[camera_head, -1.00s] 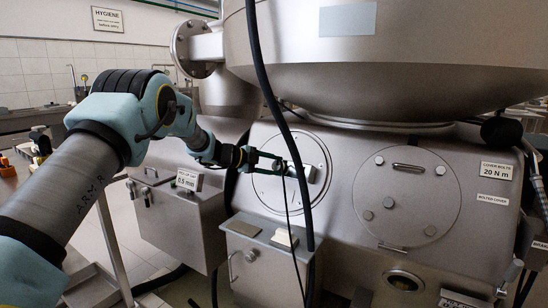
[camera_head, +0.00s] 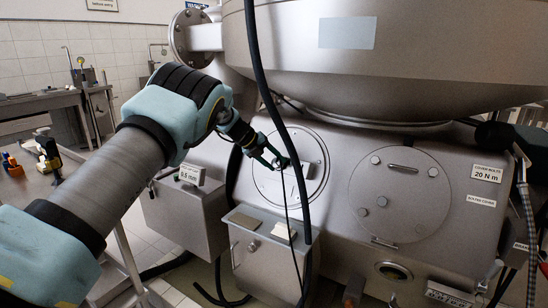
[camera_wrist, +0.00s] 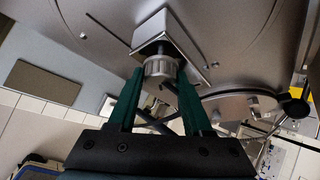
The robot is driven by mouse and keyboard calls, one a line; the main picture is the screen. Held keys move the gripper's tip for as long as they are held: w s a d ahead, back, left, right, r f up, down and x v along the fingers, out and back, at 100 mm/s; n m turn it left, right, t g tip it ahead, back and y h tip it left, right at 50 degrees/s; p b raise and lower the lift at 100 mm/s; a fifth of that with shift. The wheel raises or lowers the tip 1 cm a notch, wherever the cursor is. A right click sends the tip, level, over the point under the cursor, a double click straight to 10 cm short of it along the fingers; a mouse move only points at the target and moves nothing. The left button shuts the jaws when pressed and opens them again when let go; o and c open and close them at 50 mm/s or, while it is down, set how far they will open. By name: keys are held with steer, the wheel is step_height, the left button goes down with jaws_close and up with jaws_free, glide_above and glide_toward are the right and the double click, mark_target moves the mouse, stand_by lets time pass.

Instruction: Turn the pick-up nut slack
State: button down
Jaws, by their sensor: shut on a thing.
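The pick-up nut, a small knurled metal knob (camera_wrist: 160,67), shows in the wrist view on a square metal block (camera_wrist: 176,36). My gripper (camera_wrist: 160,76) has its two green fingers on either side of the nut and is shut on it. In the head view my gripper (camera_head: 276,160) reaches the block (camera_head: 296,184) on the round plate (camera_head: 316,150) at the left of the machine's front. The nut is too small and too covered by the fingers to make out there.
A black hose (camera_head: 270,100) hangs down in front of the round plate, close to my gripper. A grey box (camera_head: 262,262) stands below. A bolted round cover (camera_head: 400,205) lies to the right. A large bowl (camera_head: 420,60) overhangs the top.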

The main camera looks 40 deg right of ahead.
steer(key=m+t+p, duration=0.1)
steer(key=m+t+y, duration=0.1)
steer(key=m, duration=0.1)
steer(key=m+y+p, duration=0.1)
steer(key=m, duration=0.1)
steer(key=shift+s+d+r+t+p, duration=0.1)
steer(key=shift+s+t+p, duration=0.15)
steer(key=shift+t+p, duration=0.15)
steer(key=m+t+p, duration=0.1)
steer(key=m+t, duration=0.1)
steer(key=m, duration=0.1)
steer(key=shift+m+y, duration=0.3)
steer(key=shift+y, duration=0.1)
steer(key=shift+t, duration=0.3)
steer(key=shift+c, duration=1.7)
jaws_free()
steer(key=b+v, duration=0.1)
steer(key=v, duration=0.9)
steer(key=shift+a+r, duration=0.25)
steer(key=shift+a, duration=0.05)
